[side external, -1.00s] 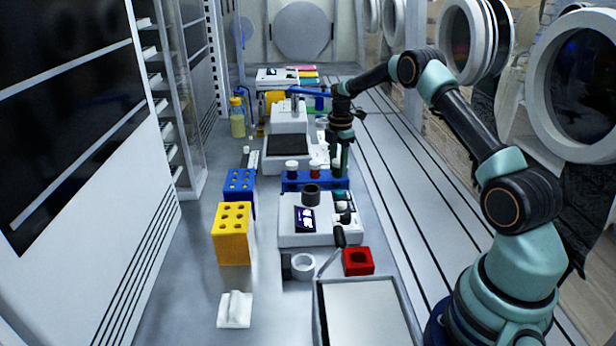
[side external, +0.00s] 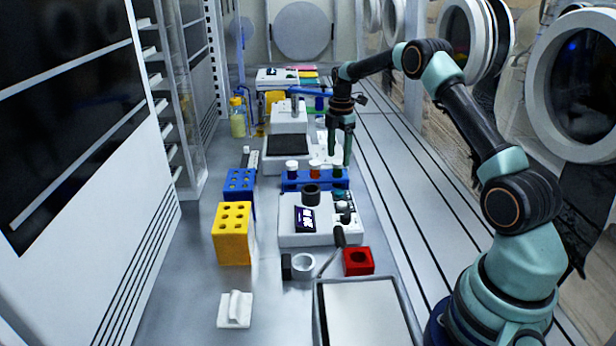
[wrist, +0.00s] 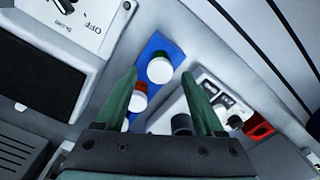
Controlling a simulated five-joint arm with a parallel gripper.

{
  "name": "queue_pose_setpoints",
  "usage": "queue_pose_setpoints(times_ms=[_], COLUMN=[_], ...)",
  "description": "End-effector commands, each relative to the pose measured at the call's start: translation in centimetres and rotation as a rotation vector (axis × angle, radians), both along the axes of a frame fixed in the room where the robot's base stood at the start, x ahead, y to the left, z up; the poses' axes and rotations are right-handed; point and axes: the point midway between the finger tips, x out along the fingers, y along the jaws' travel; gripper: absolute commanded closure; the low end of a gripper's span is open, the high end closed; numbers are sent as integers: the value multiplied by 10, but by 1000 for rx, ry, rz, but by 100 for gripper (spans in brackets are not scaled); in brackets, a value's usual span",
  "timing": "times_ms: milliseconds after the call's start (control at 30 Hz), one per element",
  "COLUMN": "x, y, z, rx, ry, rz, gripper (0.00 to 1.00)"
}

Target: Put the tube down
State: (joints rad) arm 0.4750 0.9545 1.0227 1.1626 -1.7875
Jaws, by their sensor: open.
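A blue tube rack (side external: 298,186) stands mid-bench behind the white instrument. In the wrist view the rack (wrist: 152,45) lies beyond my gripper (wrist: 159,75). The lower tube bodies are hidden.
A white instrument with a dark round well (side external: 311,193) stands in front of the rack. Yellow (side external: 233,240) and blue (side external: 238,181) blocks are at left, a red block (side external: 358,262) in front. The grooved strip at right is clear.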

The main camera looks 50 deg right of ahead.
Motion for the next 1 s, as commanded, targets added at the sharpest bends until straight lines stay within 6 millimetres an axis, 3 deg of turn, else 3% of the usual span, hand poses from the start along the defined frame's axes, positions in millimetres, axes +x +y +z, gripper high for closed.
queue_pose_setpoints(times_ms=[200,567,767,1000], x=[1,0,-6,-41], y=[0,5,44,113], z=[47,84,127,179], rx=[-2,-4,-22,-12], ry=[-4,-7,-69,-182], rz=[0,-15,-168,-458], gripper=[29,29,29,29])
